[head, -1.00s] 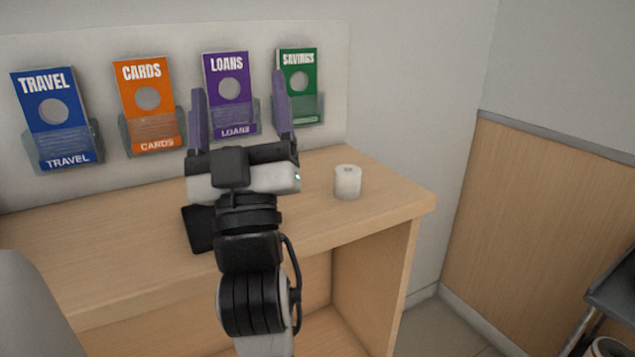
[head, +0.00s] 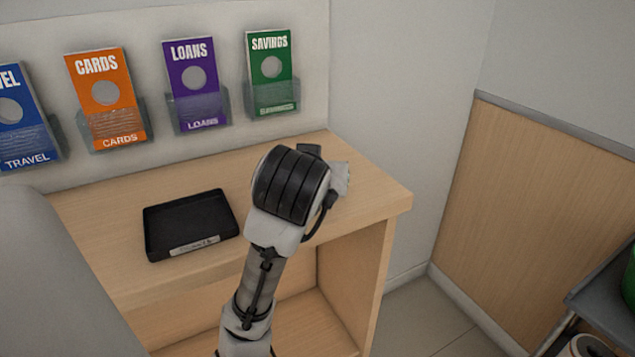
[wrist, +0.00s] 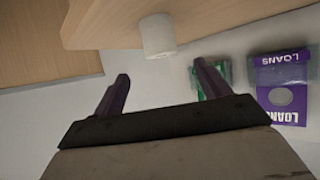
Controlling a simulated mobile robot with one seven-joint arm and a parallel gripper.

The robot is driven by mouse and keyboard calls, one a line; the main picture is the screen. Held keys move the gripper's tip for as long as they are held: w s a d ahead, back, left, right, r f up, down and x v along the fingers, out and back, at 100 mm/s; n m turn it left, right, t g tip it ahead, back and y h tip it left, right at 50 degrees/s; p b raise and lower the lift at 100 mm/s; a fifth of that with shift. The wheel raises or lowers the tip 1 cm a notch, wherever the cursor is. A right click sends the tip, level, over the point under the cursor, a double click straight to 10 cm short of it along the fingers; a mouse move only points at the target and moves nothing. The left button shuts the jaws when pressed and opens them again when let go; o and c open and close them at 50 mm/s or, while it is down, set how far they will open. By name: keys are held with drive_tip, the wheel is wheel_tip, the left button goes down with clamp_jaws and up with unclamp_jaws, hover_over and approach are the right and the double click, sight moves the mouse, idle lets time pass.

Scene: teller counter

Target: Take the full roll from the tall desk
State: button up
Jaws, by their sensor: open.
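The white roll (wrist: 157,36) stands on the tall desk (wrist: 205,15), near its edge in the wrist view. My gripper (wrist: 162,86) is open and empty; its two purple fingers point toward the roll, which lies beyond the fingertips, roughly in line with the gap between them. The roll is apart from both fingers. In the head view my arm hides the roll and most of my gripper over the right end of the tall desk (head: 110,235).
A black tray (head: 190,222) with a label lies on the desk left of my arm. Leaflet holders with a cards leaflet (head: 105,95), loans leaflet (head: 193,80) and savings leaflet (head: 271,70) hang on the wall behind. A dark stand (head: 605,305) is at the lower right.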

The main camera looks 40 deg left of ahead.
drive_tip(key=p+x, duration=0.1)
drive_tip(key=x, duration=0.5)
drive_tip(key=shift+w+a, duration=0.25)
drive_tip(key=p+x, duration=0.1)
drive_tip(key=x, duration=0.3)
drive_tip(key=shift+w+a+f, duration=0.1)
drive_tip(key=shift+w+a, duration=0.05)
drive_tip(key=c, duration=1.1)
